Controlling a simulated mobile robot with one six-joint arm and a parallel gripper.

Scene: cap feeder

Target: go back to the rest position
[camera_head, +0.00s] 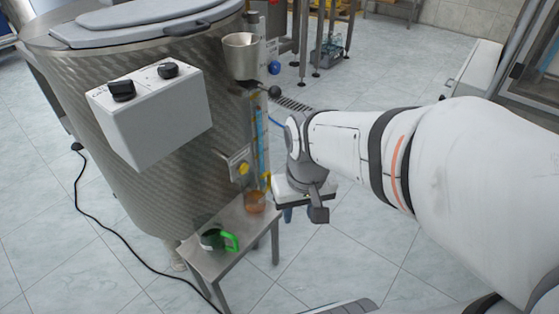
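My white arm reaches in from the right edge of the head view. My gripper (317,213) hangs at its end, just right of the small metal stand (232,262). Its fingers are dark and partly hidden by the wrist, so I cannot tell whether they are open or shut. I see nothing clearly held in it. A dark cup with a bright green handle (230,240) stands on the metal stand. An orange-brown see-through cup (255,202) stands behind it, near the machine's outlet.
A black cable (100,232) lies on the tiled floor. Floor below my arm is largely clear.

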